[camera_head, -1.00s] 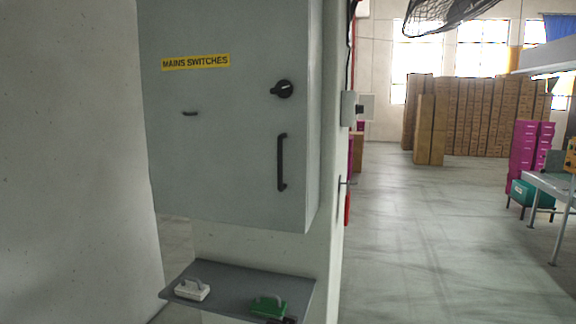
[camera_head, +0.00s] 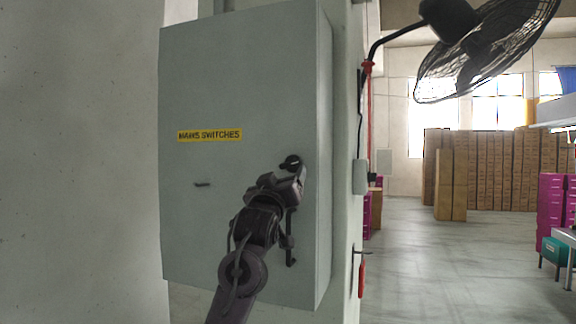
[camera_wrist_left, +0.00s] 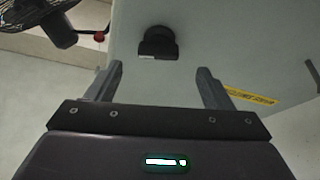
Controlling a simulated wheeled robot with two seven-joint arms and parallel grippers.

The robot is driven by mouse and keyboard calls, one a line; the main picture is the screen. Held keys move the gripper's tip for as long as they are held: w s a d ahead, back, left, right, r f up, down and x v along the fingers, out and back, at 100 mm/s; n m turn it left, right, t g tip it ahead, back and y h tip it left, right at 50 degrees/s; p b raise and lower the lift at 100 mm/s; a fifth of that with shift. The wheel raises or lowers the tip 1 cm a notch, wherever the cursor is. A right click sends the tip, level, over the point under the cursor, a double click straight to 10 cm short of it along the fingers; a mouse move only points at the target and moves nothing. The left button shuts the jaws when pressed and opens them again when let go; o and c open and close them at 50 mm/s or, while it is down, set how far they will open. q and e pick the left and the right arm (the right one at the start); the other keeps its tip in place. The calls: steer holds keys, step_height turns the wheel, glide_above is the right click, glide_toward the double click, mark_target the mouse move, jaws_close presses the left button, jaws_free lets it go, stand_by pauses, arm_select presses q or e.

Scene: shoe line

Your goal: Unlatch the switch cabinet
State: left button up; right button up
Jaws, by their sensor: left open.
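The grey switch cabinet (camera_head: 240,80) hangs on a pale pillar, its door closed, with a yellow MAINS SWITCHES label (camera_head: 210,135). The black rotary latch knob (camera_head: 290,162) is on the door's right side, partly behind my left gripper (camera_head: 294,178). My right gripper is not in view.
A small black catch (camera_head: 202,184) is on the door's left. A black wall fan (camera_head: 485,45) sticks out at upper right. A grey box (camera_head: 360,177) is on the pillar's side. Stacked brown cartons (camera_head: 500,170) stand far back; the floor (camera_head: 410,270) at right is clear.

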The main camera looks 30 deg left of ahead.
mark_target(289, 166)
arm_select(q)
steer(key=p+x, duration=0.2)
steer(key=x, duration=0.2)
steer(key=shift+w+d+r, duration=0.1)
steer(key=shift+w+r, duration=0.05)
steer(key=shift+r, duration=0.1)
steer(key=shift+w+a+p, duration=0.3)
steer(key=shift+w+p, duration=0.1)
steer(key=shift+w, duration=0.1)
